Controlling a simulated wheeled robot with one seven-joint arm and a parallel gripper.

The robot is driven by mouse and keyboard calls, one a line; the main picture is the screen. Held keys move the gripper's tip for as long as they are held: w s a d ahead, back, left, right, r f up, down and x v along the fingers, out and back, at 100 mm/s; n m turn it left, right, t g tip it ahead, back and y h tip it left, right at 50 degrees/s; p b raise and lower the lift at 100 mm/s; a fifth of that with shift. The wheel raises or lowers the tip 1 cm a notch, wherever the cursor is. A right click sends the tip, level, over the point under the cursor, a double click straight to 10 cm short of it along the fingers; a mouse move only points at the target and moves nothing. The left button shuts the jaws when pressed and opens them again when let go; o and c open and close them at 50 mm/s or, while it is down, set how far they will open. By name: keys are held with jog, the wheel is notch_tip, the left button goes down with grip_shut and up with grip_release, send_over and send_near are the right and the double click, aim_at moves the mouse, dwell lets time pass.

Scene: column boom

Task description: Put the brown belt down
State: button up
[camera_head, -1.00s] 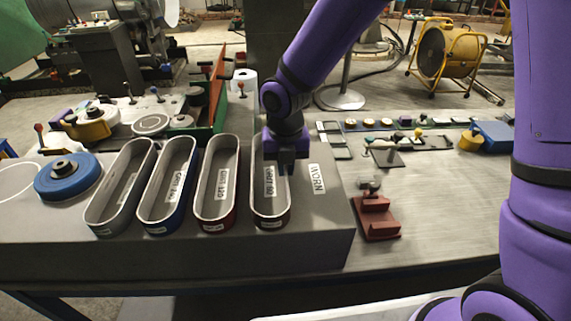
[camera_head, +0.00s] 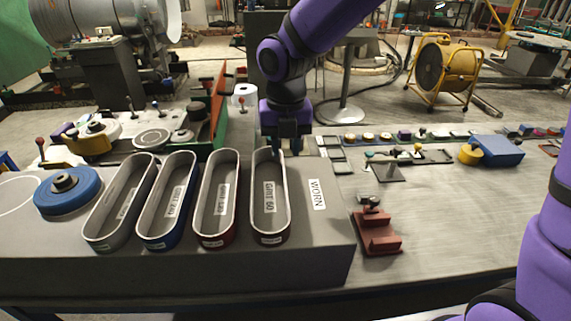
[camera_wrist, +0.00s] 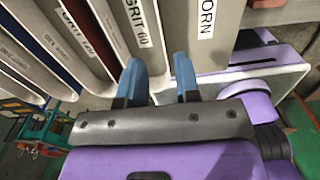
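The brown belt (camera_head: 270,239) is a long upright loop with a pale inside. It stands on the grey bench block, around the GRIT 60 label (camera_head: 269,197), at the right end of a row of belts. My gripper (camera_head: 286,150) is above the belt's far end. Whether a fingertip touches the belt rim cannot be told.
A dark red belt (camera_head: 215,241), a blue belt (camera_head: 165,243) and a grey belt (camera_head: 108,245) stand close on the left. A WORN label (camera_head: 316,194) marks bare block on the right. A red block fixture (camera_head: 378,238) and a blue wheel (camera_head: 68,193) flank the row.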

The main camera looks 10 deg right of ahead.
jog(key=s+d+r+m+t, duration=0.1)
jog(key=s+d+r+m, duration=0.2)
jog(key=d+r+m, duration=0.4)
jog(key=s+d+r+m+t, duration=0.25)
jog(key=d+r+m, duration=0.25)
jog(key=d+m, duration=0.3)
jog(key=s+d+r+m+t, duration=0.1)
jog(key=s+d+m, duration=0.3)
jog(key=s+m, duration=0.3)
jog(key=s+d+r+m, duration=0.2)
jog(key=s+d+m, duration=0.3)
jog(key=m, duration=0.8)
jog(key=shift+s+d+r+m+t, duration=0.2)
jog(key=shift+s+d+m+t, duration=0.15)
jog(key=shift+s, duration=0.5)
